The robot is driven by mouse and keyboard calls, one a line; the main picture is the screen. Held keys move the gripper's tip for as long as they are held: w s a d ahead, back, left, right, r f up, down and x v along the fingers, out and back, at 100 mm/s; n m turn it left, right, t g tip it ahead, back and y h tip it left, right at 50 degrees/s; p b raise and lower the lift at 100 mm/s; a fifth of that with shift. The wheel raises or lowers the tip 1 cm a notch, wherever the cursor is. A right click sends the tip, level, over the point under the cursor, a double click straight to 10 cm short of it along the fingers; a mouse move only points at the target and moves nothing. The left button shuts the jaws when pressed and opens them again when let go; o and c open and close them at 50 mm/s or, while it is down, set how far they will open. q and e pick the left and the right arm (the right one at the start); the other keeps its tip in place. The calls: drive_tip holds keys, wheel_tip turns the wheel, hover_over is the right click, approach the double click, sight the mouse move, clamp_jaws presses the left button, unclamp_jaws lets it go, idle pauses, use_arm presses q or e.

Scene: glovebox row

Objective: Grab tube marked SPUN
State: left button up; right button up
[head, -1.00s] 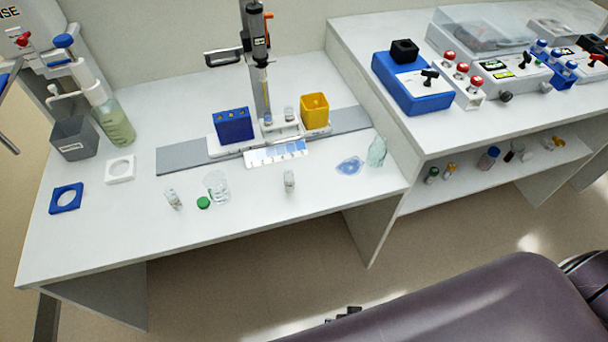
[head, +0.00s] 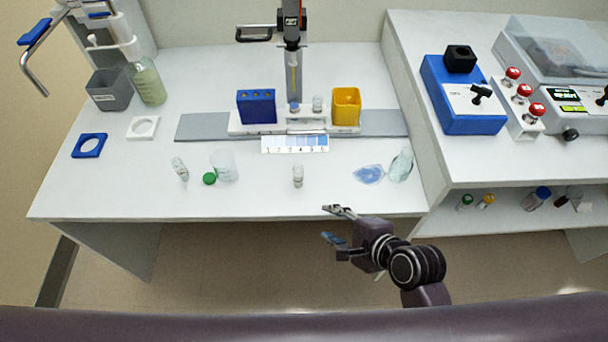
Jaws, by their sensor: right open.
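No label reading SPUN is legible. A small clear capped tube (head: 298,176) stands upright near the bench's front middle. Another small tube (head: 180,168) is tilted or lying at the left, near a green cap (head: 209,179) and a clear beaker (head: 224,165). Two small capped tubes, one at the left (head: 294,107) and one at the right (head: 318,103), sit in the white holder under the stand. My right gripper (head: 335,224) is open and empty, in front of the bench's front edge, right of and nearer than the upright tube. My left gripper is not in view.
A blue rack (head: 257,107) and yellow cup (head: 346,106) flank the stand (head: 293,60). A blue crumpled piece (head: 369,174) and clear bag (head: 401,166) lie at right. The higher bench holds a blue device (head: 463,98); several capped containers are on its shelf (head: 500,215).

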sight(301, 179)
drive_tip(key=w+a+r+m+t, duration=0.1)
drive_tip(key=w+m, duration=0.1)
drive_tip(key=m, duration=0.2)
drive_tip(key=w+a+r+m+t+y, duration=0.1)
drive_tip(key=w+r+m, duration=0.1)
drive_tip(key=m, duration=0.2)
drive_tip(key=w+a+r+m+t, duration=0.1)
drive_tip(key=w+m, duration=0.1)
drive_tip(key=m, duration=0.2)
drive_tip(key=shift+w+a+r+y, duration=0.2)
drive_tip(key=shift+a+r+y, duration=0.1)
drive_tip(key=shift+a+r, duration=0.05)
drive_tip(key=shift+w+a+m, duration=0.1)
drive_tip(key=shift+w+m, duration=0.1)
drive_tip(key=shift+m, duration=0.1)
drive_tip(key=x, duration=0.7)
drive_tip(key=shift+w+a+f, duration=0.1)
drive_tip(key=shift+w+f, duration=0.05)
drive_tip(key=shift+f, duration=0.1)
clamp_jaws()
drive_tip(key=shift+r, duration=0.2)
